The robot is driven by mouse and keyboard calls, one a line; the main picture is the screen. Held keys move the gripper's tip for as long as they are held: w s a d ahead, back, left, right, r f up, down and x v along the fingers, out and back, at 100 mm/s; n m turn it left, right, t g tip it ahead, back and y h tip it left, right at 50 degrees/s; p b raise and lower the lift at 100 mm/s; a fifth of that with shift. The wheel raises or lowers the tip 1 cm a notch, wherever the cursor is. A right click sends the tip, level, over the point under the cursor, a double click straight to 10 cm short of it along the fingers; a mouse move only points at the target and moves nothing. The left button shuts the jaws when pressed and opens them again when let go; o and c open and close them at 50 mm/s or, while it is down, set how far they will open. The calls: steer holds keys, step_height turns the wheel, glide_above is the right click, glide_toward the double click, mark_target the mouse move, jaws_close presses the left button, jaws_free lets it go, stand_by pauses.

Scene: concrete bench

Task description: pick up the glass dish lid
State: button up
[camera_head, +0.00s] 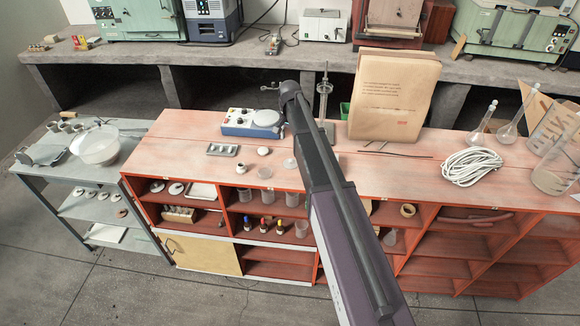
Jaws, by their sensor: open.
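Two small clear glass pieces lie on the red bench top left of my arm. One is a round, shallow glass piece (265,172); the other is a paler clear piece (289,163) close beside my arm. I cannot tell which is the glass dish lid. My arm crosses the middle of the picture from the bottom and covers part of the bench. My gripper does not show; it is out of sight beyond or behind my arm.
Nearby are a small white jar (263,151), a grey welled tray (222,149) and a blue-white stirrer unit (252,122). A large paper bag (393,95), coiled white cable (471,166) and glass flasks (508,130) stand right.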

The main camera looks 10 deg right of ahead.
steer(key=b, duration=0.6)
glide_above(291, 160)
steer(key=shift+a+f, duration=0.15)
steer(key=shift+f, duration=1.5)
steer(key=shift+a+f, duration=0.1)
steer(key=shift+f, duration=1.5)
steer(key=shift+d+f+b, duration=0.2)
steer(key=shift+f+b, duration=2.35)
steer(key=shift+f, duration=0.05)
jaws_close()
